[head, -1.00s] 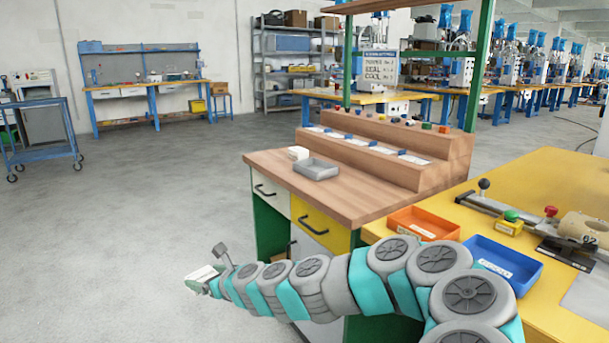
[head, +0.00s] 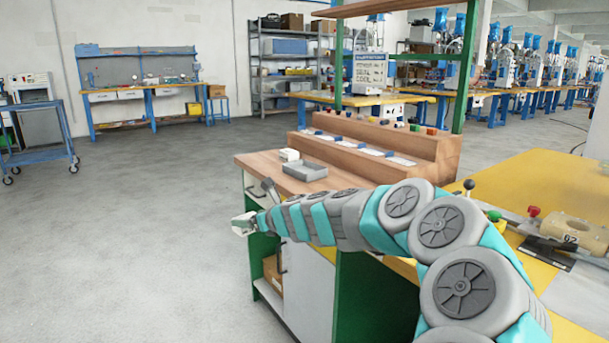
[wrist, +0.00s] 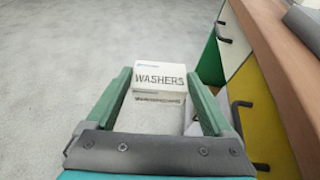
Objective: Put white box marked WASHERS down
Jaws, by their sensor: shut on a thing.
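The white box marked WASHERS (wrist: 160,77) is between the two green fingers of my gripper (wrist: 162,95) in the wrist view. My gripper is shut on it, with the label facing the camera. In the head view my gripper (head: 244,222) is at the end of my outstretched arm, left of the wooden workbench, and holds the white box over open floor. The box looks small there and its label cannot be read. Grey floor shows beyond the box in the wrist view.
A yellow table (head: 530,180) is at right. Floor at left is clear.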

